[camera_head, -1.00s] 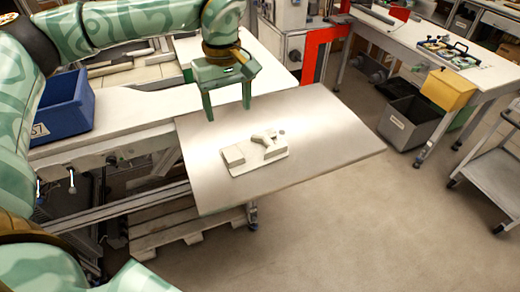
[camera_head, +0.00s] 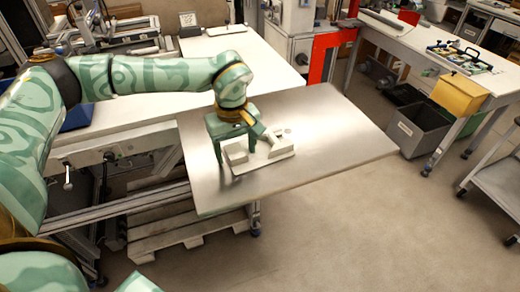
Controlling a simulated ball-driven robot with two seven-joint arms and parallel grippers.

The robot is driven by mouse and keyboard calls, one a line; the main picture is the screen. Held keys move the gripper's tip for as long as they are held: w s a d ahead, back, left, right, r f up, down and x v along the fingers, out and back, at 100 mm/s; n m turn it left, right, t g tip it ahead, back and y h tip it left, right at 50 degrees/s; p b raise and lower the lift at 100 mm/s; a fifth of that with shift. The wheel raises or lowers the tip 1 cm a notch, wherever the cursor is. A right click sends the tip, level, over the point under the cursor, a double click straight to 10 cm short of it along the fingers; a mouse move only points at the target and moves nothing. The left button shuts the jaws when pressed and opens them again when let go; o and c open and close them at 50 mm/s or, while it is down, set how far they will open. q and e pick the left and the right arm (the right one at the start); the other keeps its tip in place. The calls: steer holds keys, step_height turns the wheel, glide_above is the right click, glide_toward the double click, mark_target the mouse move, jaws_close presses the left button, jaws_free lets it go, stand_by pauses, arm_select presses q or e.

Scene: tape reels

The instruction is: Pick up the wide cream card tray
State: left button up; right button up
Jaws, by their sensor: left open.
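The wide cream card tray (camera_head: 262,160) lies flat on the brushed metal tabletop. It carries a cream block at its left end and angled cream pieces towards its right. My left gripper (camera_head: 235,150) is open, pointing down at the tray's far left side. One finger stands just left of the tray; the other is near its far edge, partly hidden behind the pieces. I cannot tell whether the fingers touch the tray. My right gripper is not in view.
The metal tabletop (camera_head: 335,135) is clear to the right of the tray. A blue bin (camera_head: 78,117) is partly hidden behind my left arm. A red frame (camera_head: 322,55) stands behind the table. Grey (camera_head: 418,130) and yellow (camera_head: 456,92) bins stand at the right.

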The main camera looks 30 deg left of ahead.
arm_select(q)
steer(key=shift+s+r, duration=0.1)
steer(key=shift+c, duration=0.9)
steer(key=c, duration=1)
